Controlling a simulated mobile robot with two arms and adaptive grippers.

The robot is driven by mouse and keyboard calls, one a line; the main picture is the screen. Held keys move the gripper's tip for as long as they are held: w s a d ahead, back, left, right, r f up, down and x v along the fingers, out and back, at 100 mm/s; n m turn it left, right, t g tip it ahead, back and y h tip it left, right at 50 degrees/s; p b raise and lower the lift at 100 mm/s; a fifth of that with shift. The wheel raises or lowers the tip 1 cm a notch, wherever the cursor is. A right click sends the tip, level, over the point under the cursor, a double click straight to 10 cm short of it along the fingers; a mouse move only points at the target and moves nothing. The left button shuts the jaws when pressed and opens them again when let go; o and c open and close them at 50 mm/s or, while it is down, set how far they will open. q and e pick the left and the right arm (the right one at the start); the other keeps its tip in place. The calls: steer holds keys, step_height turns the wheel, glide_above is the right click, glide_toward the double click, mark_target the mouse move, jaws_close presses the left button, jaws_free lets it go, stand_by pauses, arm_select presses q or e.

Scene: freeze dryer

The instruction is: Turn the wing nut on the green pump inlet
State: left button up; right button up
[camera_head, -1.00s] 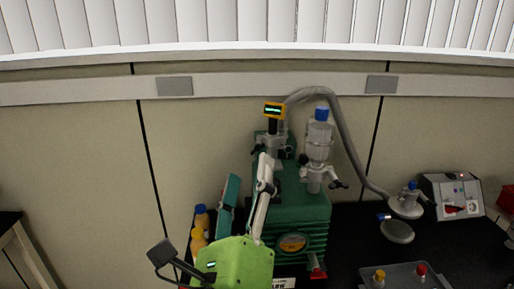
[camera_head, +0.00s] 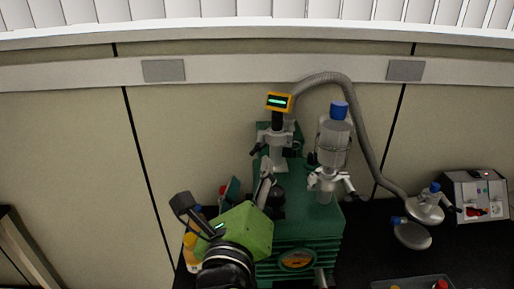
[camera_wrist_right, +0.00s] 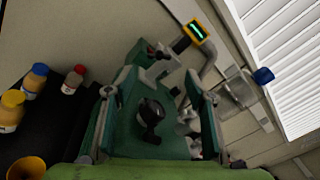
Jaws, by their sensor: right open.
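The green pump (camera_head: 300,228) stands on the black bench. Its metal inlet fitting (camera_head: 277,150) rises at the back left under a yellow-framed gauge (camera_head: 279,102). A small dark wing nut (camera_head: 256,149) sticks out on the left of the inlet clamp. In the right wrist view, the clamp's dark and reddish handle (camera_wrist_right: 157,54) shows beyond the fingers. My right gripper (camera_head: 249,186) is open, in front of and below the inlet, apart from the wing nut. Its two fingers (camera_wrist_right: 158,82) frame the pump's top and a black knob (camera_wrist_right: 150,115). My left gripper is not in view.
A clear trap with a blue cap (camera_head: 334,145) stands right of the inlet, with a grey hose (camera_head: 362,125) arching behind. Bottles (camera_wrist_right: 34,80) stand left of the pump. A grey control box (camera_head: 476,196) and a tray (camera_head: 412,283) are at the right.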

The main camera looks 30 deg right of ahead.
mark_target(257, 151)
steer(key=p+x, duration=0.2)
steer(key=x, duration=0.8)
steer(key=shift+d, duration=0.1)
steer(key=shift+w+d+f, duration=0.15)
steer(key=shift+w+d, duration=0.2)
steer(key=shift+w, duration=0.1)
steer(key=c, duration=1.1)
